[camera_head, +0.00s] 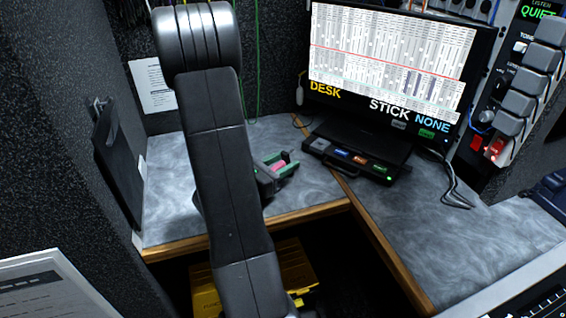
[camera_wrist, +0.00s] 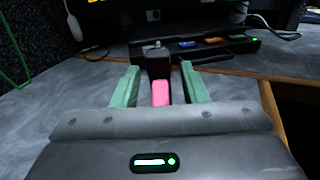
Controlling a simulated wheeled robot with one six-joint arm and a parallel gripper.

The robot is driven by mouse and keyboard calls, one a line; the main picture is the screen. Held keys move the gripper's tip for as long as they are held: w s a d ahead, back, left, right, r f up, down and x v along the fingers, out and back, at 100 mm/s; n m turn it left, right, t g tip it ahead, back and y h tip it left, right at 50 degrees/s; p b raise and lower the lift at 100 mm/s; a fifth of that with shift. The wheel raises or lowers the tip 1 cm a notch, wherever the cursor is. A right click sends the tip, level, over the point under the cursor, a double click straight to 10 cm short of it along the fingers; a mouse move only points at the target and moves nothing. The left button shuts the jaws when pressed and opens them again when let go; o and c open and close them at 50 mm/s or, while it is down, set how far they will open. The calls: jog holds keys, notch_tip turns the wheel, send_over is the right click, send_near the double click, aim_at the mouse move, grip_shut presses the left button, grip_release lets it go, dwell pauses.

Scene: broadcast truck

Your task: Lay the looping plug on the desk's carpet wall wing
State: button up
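The looping plug (camera_wrist: 160,93) is a small block with a pink body, a black section and a metal tip in the wrist view. It lies between the green fingers of my gripper (camera_wrist: 159,67), with a visible gap on each side. The gripper is open around it. The plug's pink part (camera_head: 278,167) also shows in the head view, between the fingers of my gripper (camera_head: 289,160). Both are low over the grey desk wing (camera_head: 165,190) beside the carpet walls. I cannot tell whether the plug touches the desk. My arm hides part of this wing.
A monitor (camera_head: 390,60) stands at the back right, with a black button panel (camera_head: 352,162) before it. A black holder (camera_head: 118,165) hangs on the left carpet wall. Loose cables (camera_head: 455,190) lie on the right wing. A yellow case (camera_head: 295,275) is below. The left wing has clear room.

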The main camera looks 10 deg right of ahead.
jog(key=shift+a+r, duration=0.15)
jog(key=shift+p+v, duration=0.85)
jog(key=shift+v, duration=5.05)
jog(key=shift+b+x, duration=0.65)
jog(key=shift+x, duration=5.05)
jog(key=shift+s, duration=0.1)
